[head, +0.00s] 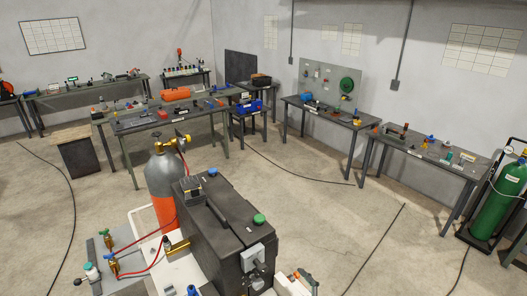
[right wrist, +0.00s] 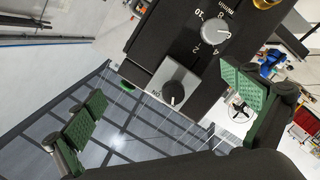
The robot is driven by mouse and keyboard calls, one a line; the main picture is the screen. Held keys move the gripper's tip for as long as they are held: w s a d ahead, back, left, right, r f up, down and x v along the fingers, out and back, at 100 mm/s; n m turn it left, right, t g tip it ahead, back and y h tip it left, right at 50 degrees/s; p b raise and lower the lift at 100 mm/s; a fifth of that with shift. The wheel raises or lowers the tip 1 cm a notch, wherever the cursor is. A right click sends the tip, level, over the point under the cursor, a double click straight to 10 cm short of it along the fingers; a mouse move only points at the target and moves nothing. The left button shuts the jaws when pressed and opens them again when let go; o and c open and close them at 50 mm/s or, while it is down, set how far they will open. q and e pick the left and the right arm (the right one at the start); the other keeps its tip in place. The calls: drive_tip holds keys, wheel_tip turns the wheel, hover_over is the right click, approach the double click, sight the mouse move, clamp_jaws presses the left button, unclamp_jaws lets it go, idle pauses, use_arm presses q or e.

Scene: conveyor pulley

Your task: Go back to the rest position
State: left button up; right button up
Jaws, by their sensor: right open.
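My right gripper (right wrist: 172,104) shows in the right wrist view. Its two green-padded fingers are wide apart with nothing between the pads. Beyond them is a black box (right wrist: 150,45) with a dark knob on a square grey plate (right wrist: 175,92) and a numbered grey dial (right wrist: 213,32). I cannot tell whether a finger touches it. In the head view a black box (head: 228,225) stands at bottom centre, with a green button (head: 259,218) and a grey control plate (head: 257,257). My left gripper is in neither view.
A grey and orange gas cylinder (head: 162,180) stands behind the black box. Red hoses (head: 147,236) run to brass fittings at left. Workbenches (head: 440,160) line the walls, and a green cylinder (head: 497,205) stands at far right. Open floor (head: 330,215) lies between, crossed by dark cables.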

drive_tip(key=s+d+f+m+g+h, duration=0.2)
drive_tip(key=s+d+f+m+h, duration=0.3)
drive_tip(key=d, duration=0.4)
drive_tip(key=s+d+f+m+g+h, duration=0.25)
drive_tip(key=s+d+f+m, duration=0.25)
drive_tip(key=s+d+f, duration=0.3)
drive_tip(key=s+d+f+m+g, duration=0.25)
drive_tip(key=s+d, duration=0.25)
drive_tip(key=s, duration=0.4)
drive_tip(key=s+d+f+m+g, duration=0.25)
drive_tip(key=s+d+g, duration=0.2)
drive_tip(key=s, duration=0.35)
wheel_tip(320, 180, down, 40)
drive_tip(key=s+a+b, duration=0.1)
drive_tip(key=s+b, duration=0.1)
drive_tip(key=b, duration=0.9)
drive_tip(key=s+f+g+b, duration=0.1)
drive_tip(key=s+f+b, duration=0.3)
drive_tip(key=s+f, duration=0.6)
drive_tip(key=s+f+n+g+b, duration=0.1)
drive_tip(key=s+f+b, duration=0.3)
drive_tip(key=s+f, duration=0.6)
wheel_tip(320, 180, down, 6)
drive_tip(key=shift+f, duration=0.1)
